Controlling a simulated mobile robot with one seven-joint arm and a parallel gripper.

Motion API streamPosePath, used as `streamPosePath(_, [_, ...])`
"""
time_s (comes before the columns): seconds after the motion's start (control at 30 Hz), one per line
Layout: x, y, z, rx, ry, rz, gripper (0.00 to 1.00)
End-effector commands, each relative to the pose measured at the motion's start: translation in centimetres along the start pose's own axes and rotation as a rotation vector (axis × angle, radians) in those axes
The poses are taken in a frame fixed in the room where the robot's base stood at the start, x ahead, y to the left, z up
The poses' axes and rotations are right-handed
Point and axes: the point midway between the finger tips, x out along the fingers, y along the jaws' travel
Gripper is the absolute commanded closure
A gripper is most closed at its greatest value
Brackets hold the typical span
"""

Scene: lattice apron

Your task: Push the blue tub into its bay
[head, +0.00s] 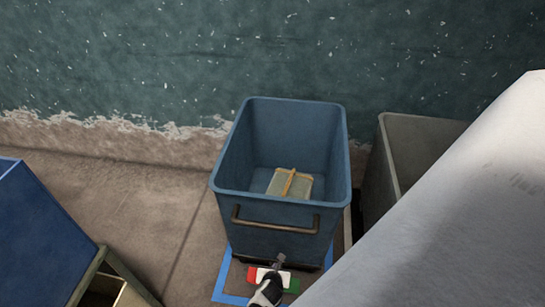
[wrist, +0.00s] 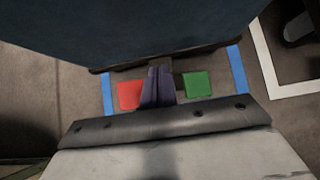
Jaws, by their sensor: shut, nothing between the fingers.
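The blue tub (head: 268,218) stands upright on the floor near the back wall, with a dark handle on its front face. A pale package with a yellow strap (head: 289,183) lies inside it. Blue tape (head: 222,275) marks a bay on the floor, and its side lines (wrist: 107,94) run towards the tub; how far the tub covers the bay is hidden. My gripper (head: 278,262) is shut and empty, low in front of the tub's front face. In the wrist view its fingers (wrist: 158,72) point at the tub's lower edge (wrist: 150,35); I cannot tell if they touch.
A grey bin (head: 388,165) stands close on the right, partly hidden by my arm. A darker blue container (head: 38,235) is at the left edge. Red (wrist: 130,95) and green (wrist: 197,85) patches flank my fingers. The floor left of the tub is clear.

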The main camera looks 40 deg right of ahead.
Motion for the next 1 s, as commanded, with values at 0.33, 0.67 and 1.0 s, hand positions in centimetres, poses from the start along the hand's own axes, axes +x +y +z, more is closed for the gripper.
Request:
streamPosePath(0.33, [-6.8, 0.2, -0.1, 0.0, -0.001, 0.002, 1.0])
streamPosePath(0.67, [-10.2, 0.0, -0.2, -0.002, 0.0, 0.001, 1.0])
streamPosePath(1.0, [-10.3, 0.0, -0.3, -0.002, 0.001, 0.001, 1.0])
